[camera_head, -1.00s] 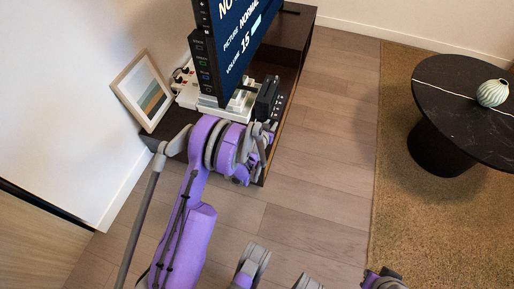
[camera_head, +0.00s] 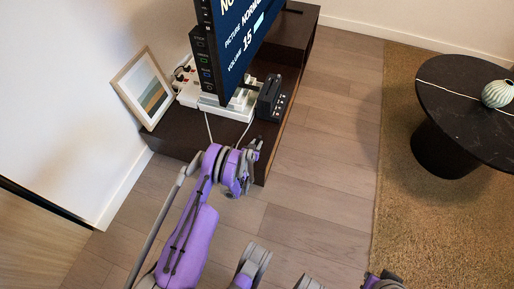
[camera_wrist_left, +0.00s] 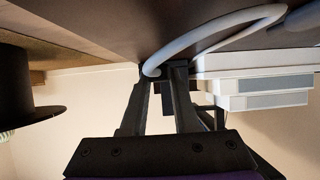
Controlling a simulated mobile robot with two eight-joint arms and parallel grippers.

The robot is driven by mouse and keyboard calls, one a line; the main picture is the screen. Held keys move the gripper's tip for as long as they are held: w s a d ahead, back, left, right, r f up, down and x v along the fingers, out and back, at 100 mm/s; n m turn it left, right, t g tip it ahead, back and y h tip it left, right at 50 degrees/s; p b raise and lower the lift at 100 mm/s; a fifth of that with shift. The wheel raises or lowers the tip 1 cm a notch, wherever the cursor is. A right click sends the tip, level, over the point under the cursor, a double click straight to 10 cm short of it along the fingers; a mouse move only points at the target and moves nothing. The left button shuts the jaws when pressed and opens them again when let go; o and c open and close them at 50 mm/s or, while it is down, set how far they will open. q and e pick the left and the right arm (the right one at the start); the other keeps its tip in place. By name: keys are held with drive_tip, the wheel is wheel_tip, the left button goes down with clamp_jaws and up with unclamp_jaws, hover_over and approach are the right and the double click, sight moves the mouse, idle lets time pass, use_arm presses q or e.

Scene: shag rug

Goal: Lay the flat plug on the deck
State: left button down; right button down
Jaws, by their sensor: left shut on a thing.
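My left gripper (camera_head: 255,148) is by the front end of the dark bench. In the left wrist view its two fingers (camera_wrist_left: 166,76) are close together at the end of a looping white cable (camera_wrist_left: 205,32). The flat plug is between the fingertips and mostly hidden; I cannot make out its shape. In the head view white cable (camera_head: 247,132) runs from the TV base toward the gripper. A black box-shaped device (camera_head: 270,97), perhaps the deck, sits on the bench right of the TV base.
A framed picture (camera_head: 147,88) leans on the wall. The floor between is clear.

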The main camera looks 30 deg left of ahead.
use_arm(q)
drive_tip(key=shift+f+b, duration=0.35)
drive_tip(key=shift+f, duration=1.2)
drive_tip(key=shift+f, duration=0.25)
drive_tip(key=c, duration=0.7)
unclamp_jaws()
drive_tip(key=shift+o, duration=0.2)
drive_tip(key=shift+r, duration=0.1)
drive_tip(key=shift+r, duration=0.1)
